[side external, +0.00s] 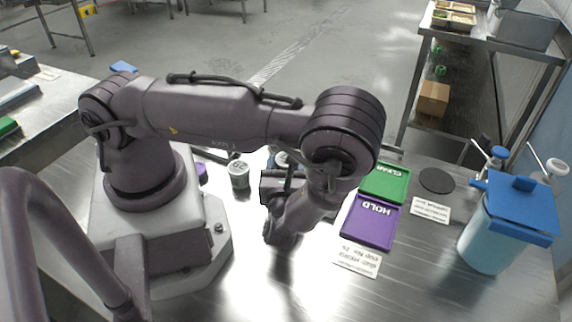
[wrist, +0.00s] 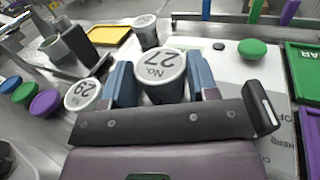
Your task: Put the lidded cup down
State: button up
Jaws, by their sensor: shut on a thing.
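The lidded cup marked "No. 27" (wrist: 160,75) is grey with a pale lid and sits between the two blue fingers of my gripper (wrist: 161,82) in the wrist view. My gripper is shut on it. In the side external view my gripper (side external: 283,170) is low over the steel table, left of the trays, and my arm mostly hides the held cup. Whether the cup's base touches a surface cannot be told.
A cup marked "29" (wrist: 82,95) stands left of my gripper, and another lidded cup (wrist: 146,30) stands beyond. A green tray (side external: 385,183) and a purple "HOLD" tray (side external: 370,222) lie to the right. A blue-lidded container (side external: 490,238) stands farther right.

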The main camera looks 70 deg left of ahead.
jog(key=shift+f, duration=0.15)
jog(key=o, duration=0.9)
jog(key=v, duration=1.3)
jog(key=shift+w+d+f, duration=0.1)
jog(key=shift+w+f, duration=0.1)
jog(key=shift+f, duration=0.15)
jog(key=a+r+n+h, duration=0.1)
jog(key=r+n+h, duration=0.4)
jog(key=r, duration=0.5)
jog(key=s+a+r+n+g+h, duration=0.1)
jog(key=a+r+n+h, duration=0.1)
jog(key=r+n+h, duration=0.4)
jog(key=a+r+n+h, duration=0.2)
jog(key=r+n+h, duration=0.3)
jog(key=r+n, duration=0.6)
jog(key=shift+s+a+r+g, duration=0.1)
jog(key=shift+a+r+g, duration=0.1)
jog(key=shift+r, duration=0.6)
jog(key=shift+s+a+r+g, duration=0.1)
jog(key=shift+s+r+g, duration=0.1)
jog(key=shift+r, duration=0.6)
jog(key=shift+o, duration=0.5)
jog(key=shift+s+r+t+h, duration=0.1)
jog(key=shift+r+t+h, duration=0.2)
jog(key=shift+r, duration=0.1)
